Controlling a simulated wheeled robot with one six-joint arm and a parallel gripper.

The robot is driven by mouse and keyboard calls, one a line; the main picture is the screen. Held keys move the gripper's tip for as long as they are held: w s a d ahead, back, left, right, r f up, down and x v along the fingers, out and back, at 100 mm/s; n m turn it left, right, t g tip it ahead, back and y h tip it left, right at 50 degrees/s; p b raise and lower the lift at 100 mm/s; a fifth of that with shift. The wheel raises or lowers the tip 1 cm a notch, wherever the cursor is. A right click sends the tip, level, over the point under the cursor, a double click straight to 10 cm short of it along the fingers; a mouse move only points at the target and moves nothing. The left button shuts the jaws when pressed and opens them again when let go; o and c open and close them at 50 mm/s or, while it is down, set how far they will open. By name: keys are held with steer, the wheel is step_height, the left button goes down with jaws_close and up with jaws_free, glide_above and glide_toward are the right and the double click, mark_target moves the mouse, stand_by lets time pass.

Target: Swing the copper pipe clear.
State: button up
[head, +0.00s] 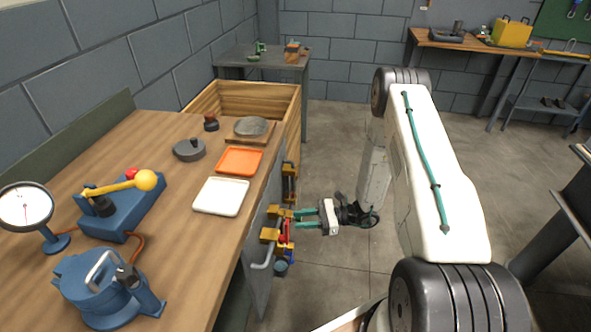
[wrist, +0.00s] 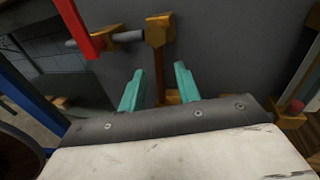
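What looks like the copper pipe (wrist: 158,68) is a brown upright bar in the wrist view, with a brass-coloured block (wrist: 160,30) at its top end. It stands against a dark grey panel. My gripper (wrist: 159,82) has two teal fingers spread apart, one on each side of the bar in the picture. A gap shows on both sides, and no contact is visible. I cannot tell how deep the bar sits between the fingers. In the head view my gripper (head: 296,219) points left at brass-coloured fittings (head: 269,235) on the bench's side; the pipe is hard to make out there.
A red handle (wrist: 78,28) and a grey rod (wrist: 128,36) are close by at upper left. The workbench (head: 165,150) holds a white tray (head: 221,197), an orange tray (head: 240,161) and a gauge (head: 26,207). Floor (head: 335,130) beyond my gripper is open.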

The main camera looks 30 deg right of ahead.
steer(key=s+a+r+n+g+h, duration=0.2)
steer(key=r+n+g, duration=0.1)
steer(key=r, duration=0.7)
steer(key=s+a+r+n+g+h, duration=0.2)
steer(key=r+n, duration=0.4)
steer(key=r, duration=0.3)
steer(key=s+a+r+n+g+h, duration=0.2)
steer(key=s+r+n+g, duration=0.2)
steer(key=r, duration=0.6)
steer(key=shift+s+a+r+n+g, duration=0.15)
steer(key=shift+a+r+n+g, duration=0.15)
steer(key=shift+r+g, duration=0.1)
